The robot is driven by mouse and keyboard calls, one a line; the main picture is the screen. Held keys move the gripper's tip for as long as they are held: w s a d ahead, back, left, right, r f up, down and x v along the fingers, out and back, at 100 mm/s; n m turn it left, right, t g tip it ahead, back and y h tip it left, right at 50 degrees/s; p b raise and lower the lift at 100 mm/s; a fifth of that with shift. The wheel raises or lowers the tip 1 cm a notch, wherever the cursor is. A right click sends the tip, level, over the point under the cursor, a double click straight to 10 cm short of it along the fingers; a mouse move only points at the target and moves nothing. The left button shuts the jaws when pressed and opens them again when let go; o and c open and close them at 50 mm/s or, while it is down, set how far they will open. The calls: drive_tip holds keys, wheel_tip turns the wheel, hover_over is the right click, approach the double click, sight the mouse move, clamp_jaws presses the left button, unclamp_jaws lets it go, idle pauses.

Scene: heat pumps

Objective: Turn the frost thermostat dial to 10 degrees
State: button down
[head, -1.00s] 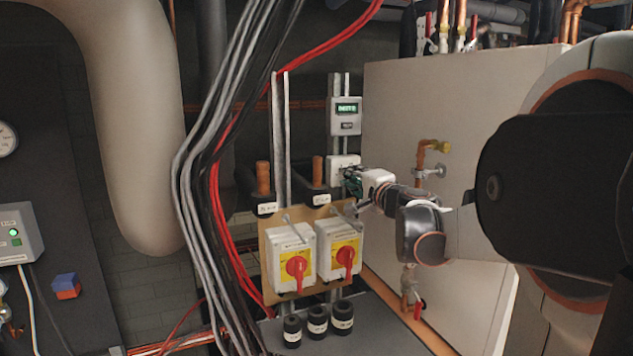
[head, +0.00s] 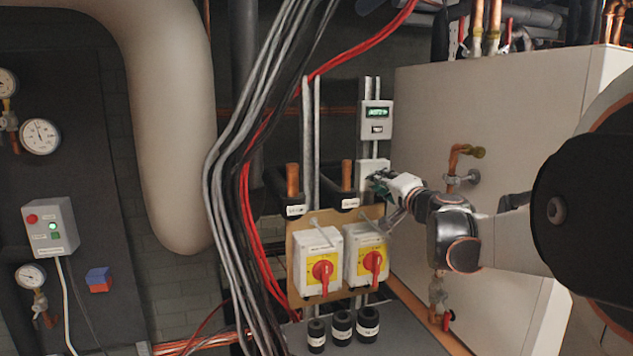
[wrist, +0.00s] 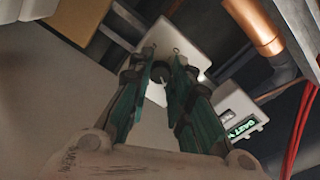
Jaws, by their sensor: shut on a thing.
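The frost thermostat is a small white box (head: 371,167) on the metal rails below a digital display unit. In the wrist view the white box (wrist: 196,40) fills the top middle, with a dark round dial (wrist: 160,72) on its face. My gripper (wrist: 163,84) has its fingertips at both sides of the dial and is shut on it. In the head view my gripper (head: 378,184) reaches the box from the right and hides much of its lower face. The dial's scale and setting cannot be read.
The display unit (head: 376,120) sits just above. Two red-and-yellow rotary switches (head: 322,270) (head: 372,262) are below on a brown board. Copper pipe stubs (head: 292,180) stand at the left, beside hanging cables (head: 245,150). A large pale cabinet (head: 480,110) is behind my arm.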

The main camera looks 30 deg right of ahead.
drive_tip(key=shift+f, duration=0.1)
drive_tip(key=c, duration=1.4)
unclamp_jaws()
drive_tip(key=shift+s, duration=0.1)
